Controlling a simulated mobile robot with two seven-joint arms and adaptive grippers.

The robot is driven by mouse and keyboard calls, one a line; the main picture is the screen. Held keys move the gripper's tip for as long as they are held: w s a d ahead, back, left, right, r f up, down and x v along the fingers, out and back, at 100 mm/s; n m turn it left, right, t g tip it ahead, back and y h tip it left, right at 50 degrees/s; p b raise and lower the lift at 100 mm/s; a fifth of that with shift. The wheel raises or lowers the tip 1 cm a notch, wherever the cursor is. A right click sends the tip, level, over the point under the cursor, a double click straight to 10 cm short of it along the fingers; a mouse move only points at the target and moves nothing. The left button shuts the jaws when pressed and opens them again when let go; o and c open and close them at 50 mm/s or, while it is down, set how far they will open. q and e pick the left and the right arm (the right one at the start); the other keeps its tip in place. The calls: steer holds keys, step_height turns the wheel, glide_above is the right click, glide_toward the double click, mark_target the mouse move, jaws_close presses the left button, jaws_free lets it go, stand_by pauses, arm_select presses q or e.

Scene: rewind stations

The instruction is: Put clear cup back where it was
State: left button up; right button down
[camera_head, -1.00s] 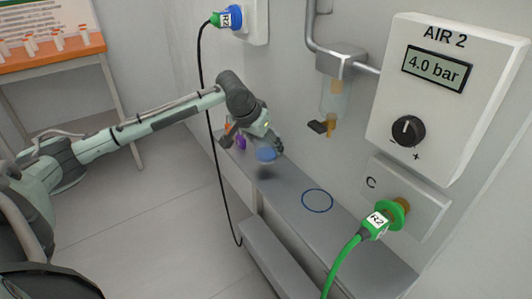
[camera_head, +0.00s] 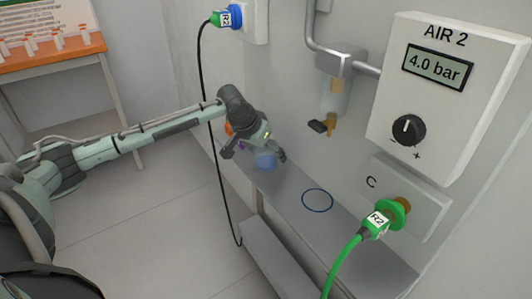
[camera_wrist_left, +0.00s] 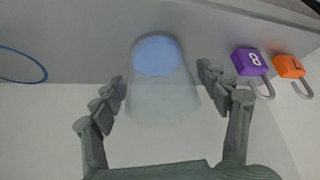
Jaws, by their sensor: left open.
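The clear cup (camera_head: 266,163) has a blue round patch and is at the grey shelf along the wall. In the left wrist view the see-through cup (camera_wrist_left: 160,98) sits between my left fingers. My left gripper (camera_head: 256,155) is open, with one finger on each side of the cup and small gaps showing. A blue ring outline (camera_head: 317,201) is marked on the shelf to the right of the cup; part of it shows in the left wrist view (camera_wrist_left: 42,72). My right gripper is not in view.
A purple padlock (camera_wrist_left: 250,62) and an orange padlock (camera_wrist_left: 288,67) lie close beside the gripper. A black cable (camera_head: 204,100) hangs by my left arm. A green hose (camera_head: 345,262) runs from the wall socket. The shelf (camera_head: 285,183) between cup and ring is clear.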

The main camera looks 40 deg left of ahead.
arm_select(q)
steer(key=shift+r, duration=0.15)
steer(key=v, duration=0.4)
steer(key=shift+r, duration=0.15)
steer(key=p+v, duration=0.1)
steer(key=v, duration=0.6)
steer(key=shift+s+r, duration=0.25)
steer(key=shift+r, duration=0.1)
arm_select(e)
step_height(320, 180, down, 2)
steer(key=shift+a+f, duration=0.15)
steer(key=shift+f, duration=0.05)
arm_select(q)
steer(key=shift+f, duration=0.1)
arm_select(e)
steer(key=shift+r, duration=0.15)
